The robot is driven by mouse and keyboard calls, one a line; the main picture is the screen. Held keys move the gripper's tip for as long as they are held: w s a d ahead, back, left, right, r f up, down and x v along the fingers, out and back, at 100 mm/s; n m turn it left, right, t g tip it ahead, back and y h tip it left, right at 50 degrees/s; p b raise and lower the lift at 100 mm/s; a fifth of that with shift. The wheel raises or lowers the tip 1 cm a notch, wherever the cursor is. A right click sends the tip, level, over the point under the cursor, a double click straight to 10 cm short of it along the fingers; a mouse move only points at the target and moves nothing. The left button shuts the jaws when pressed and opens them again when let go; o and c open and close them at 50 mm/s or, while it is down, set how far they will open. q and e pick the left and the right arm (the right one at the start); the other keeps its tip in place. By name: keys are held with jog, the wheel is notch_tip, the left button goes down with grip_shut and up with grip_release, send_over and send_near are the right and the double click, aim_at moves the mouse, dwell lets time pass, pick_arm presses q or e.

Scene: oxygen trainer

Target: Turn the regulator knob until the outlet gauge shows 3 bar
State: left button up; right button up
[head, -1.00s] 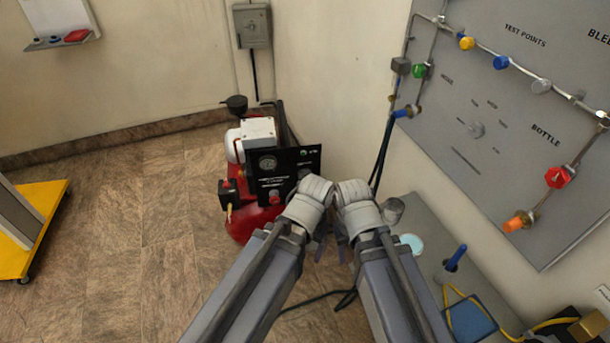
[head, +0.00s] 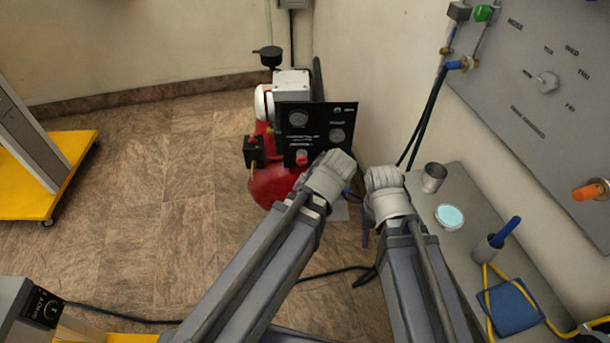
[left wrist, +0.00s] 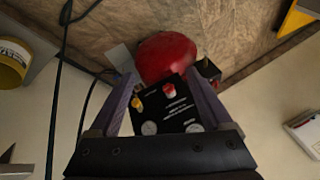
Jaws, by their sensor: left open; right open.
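The black regulator panel (head: 285,127) stands on the front of a red compressor (head: 272,187). It carries two round gauges, one at upper left (head: 298,119) and one at right (head: 337,135); their readings are too small to make out. A red knob (head: 301,157) sits low on the panel. In the left wrist view the panel appears upside down, with the red knob (left wrist: 170,91) between the spread fingers of my left gripper (left wrist: 160,78), which is open and empty. Its contact with the knob is not visible. My right gripper (head: 365,235) is open, pointing down, mostly hidden behind its wrist.
A grey bench (head: 455,185) at right holds a metal cup (head: 433,178), a pale blue-topped dish (head: 450,216) and a blue pad (head: 510,305). Dark hoses (head: 425,125) hang by the wall. A yellow cart (head: 30,200) stands left.

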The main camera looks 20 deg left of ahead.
pick_arm(q)
jog(key=w+a+f+n+t+y+b, duration=0.35)
jog(key=w+a+f+b, duration=0.35)
jog(key=b, duration=0.4)
jog(key=m+t+h+b, duration=0.15)
jog(key=t+b, duration=0.85)
jog(key=b, duration=1.5)
send_near(302, 162)
jog(key=shift+w+a+r+h, duration=0.15)
jog(key=shift+w+a+h, duration=0.2)
jog(key=shift+w+h, duration=0.1)
jog(key=shift+w, duration=0.1)
jog(key=x, duration=0.7)
jog(key=shift+w+a, duration=0.15)
jog(key=shift+w, duration=0.15)
